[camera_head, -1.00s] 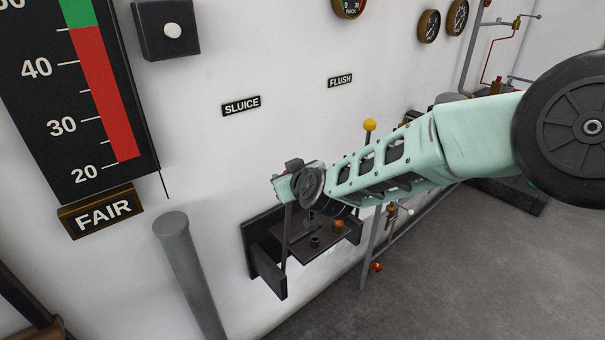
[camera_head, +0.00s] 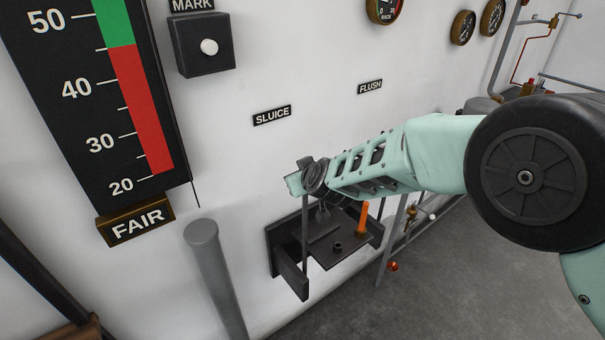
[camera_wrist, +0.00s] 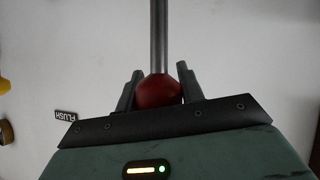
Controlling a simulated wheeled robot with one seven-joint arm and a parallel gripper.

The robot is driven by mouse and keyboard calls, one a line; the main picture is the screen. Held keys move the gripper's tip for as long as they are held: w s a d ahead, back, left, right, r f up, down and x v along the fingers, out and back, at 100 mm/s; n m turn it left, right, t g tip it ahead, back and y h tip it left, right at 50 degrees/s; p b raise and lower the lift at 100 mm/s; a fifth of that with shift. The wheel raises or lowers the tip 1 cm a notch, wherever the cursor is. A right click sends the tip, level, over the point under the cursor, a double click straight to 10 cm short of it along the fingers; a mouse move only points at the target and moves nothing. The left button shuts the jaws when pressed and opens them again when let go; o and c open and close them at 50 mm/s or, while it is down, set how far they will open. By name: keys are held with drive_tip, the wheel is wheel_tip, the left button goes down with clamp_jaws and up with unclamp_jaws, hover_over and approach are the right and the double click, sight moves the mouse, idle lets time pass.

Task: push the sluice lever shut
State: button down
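The sluice lever shows in the wrist view as a grey rod (camera_wrist: 158,35) with a red knob (camera_wrist: 158,91). The knob sits between my two fingers, which appear to touch it on both sides. In the head view my gripper (camera_head: 305,180) is at the top of a thin dark upright rod (camera_head: 305,232), apparently this lever, rising from a dark wall bracket (camera_head: 288,272). My gripper hides the knob there. The SLUICE label (camera_head: 272,115) is on the white wall above my gripper.
The FLUSH label (camera_head: 370,87) is to the right. An orange handle (camera_head: 363,219) stands on the bracket's shelf beside my arm. A grey post (camera_head: 212,275) and a large gauge board (camera_head: 110,110) are left of my gripper. Grey floor (camera_head: 450,270) is open at lower right.

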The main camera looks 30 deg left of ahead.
drive_tip(key=c, duration=0.9)
unclamp_jaws()
drive_tip(key=shift+a+r, duration=0.15)
drive_tip(key=shift+a, duration=0.15)
drive_tip(key=shift+c, duration=0.2)
drive_tip(key=shift+o, duration=0.2)
drive_tip(key=shift+d, duration=0.1)
drive_tip(key=b+v, duration=0.4)
drive_tip(key=v, duration=1.3)
drive_tip(key=shift+b, duration=0.4)
drive_tip(key=shift+s+d, duration=0.1)
drive_tip(key=shift+d, duration=0.05)
drive_tip(key=s+d+m+g+h, duration=0.1)
drive_tip(key=s+d, duration=0.5)
drive_tip(key=d, duration=0.6)
drive_tip(key=s+d+f+m+g+h, duration=0.1)
drive_tip(key=s+d+m+g+h, duration=0.1)
drive_tip(key=s+d+g+h, duration=0.2)
drive_tip(key=s+d+f+m+g+h, duration=0.1)
drive_tip(key=s+d, duration=0.9)
drive_tip(key=d, duration=1)
drive_tip(key=shift+m+g+h, duration=0.4)
drive_tip(key=shift+g+h, duration=0.4)
drive_tip(key=shift+h, duration=0.3)
